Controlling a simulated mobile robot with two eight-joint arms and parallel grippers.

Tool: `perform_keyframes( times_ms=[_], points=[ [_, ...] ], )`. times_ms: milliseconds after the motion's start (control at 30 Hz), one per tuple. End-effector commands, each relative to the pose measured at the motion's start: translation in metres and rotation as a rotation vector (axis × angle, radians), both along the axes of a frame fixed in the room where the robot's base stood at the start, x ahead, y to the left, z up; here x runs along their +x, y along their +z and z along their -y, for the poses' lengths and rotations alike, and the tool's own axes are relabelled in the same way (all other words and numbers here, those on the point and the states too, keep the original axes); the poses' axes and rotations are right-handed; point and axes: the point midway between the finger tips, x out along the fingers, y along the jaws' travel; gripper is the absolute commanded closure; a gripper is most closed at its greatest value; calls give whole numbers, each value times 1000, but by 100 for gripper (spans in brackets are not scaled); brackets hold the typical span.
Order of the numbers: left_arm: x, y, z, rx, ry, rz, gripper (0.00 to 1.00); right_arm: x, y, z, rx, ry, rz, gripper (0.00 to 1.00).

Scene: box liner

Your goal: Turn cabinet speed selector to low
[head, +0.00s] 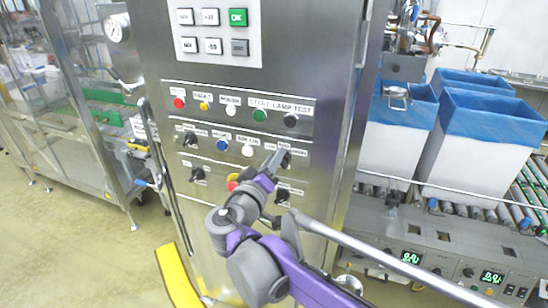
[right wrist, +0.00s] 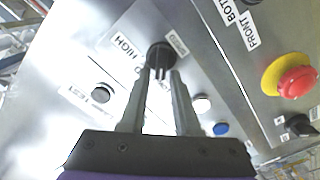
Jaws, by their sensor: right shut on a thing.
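The speed selector is a black knob (right wrist: 160,52) on the steel cabinet front, seen in the right wrist view with a HIGH label beside it. The LOW label cannot be read clearly. My left gripper is not in view.
Other controls crowd the panel: a green button (head: 259,116), a blue button (head: 222,145), a white button (head: 247,150) and a red emergency stop on yellow (right wrist: 295,80). A black knob (head: 198,173) sits lower left. Blue-lined boxes (head: 470,140) stand on rollers at the right.

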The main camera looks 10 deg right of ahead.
Motion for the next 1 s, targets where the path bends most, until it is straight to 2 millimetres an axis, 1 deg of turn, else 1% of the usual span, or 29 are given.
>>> perform_keyframes(
  times_ms=[33,500,533,600,867,1000],
  points=[
    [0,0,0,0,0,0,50,-1,-4,1,2,-4,-8,100],
    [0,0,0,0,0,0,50,-2,-5,1,-9,-4,-17,100],
    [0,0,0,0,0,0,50,-2,-5,1,-9,-4,-17,66],
    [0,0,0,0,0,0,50,-1,-5,1,-10,-4,-16,55],
    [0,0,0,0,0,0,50,-2,-3,0,-13,-1,-14,55],
    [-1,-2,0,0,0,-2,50,-12,-3,-8,-13,1,-14,55]
  ],
)
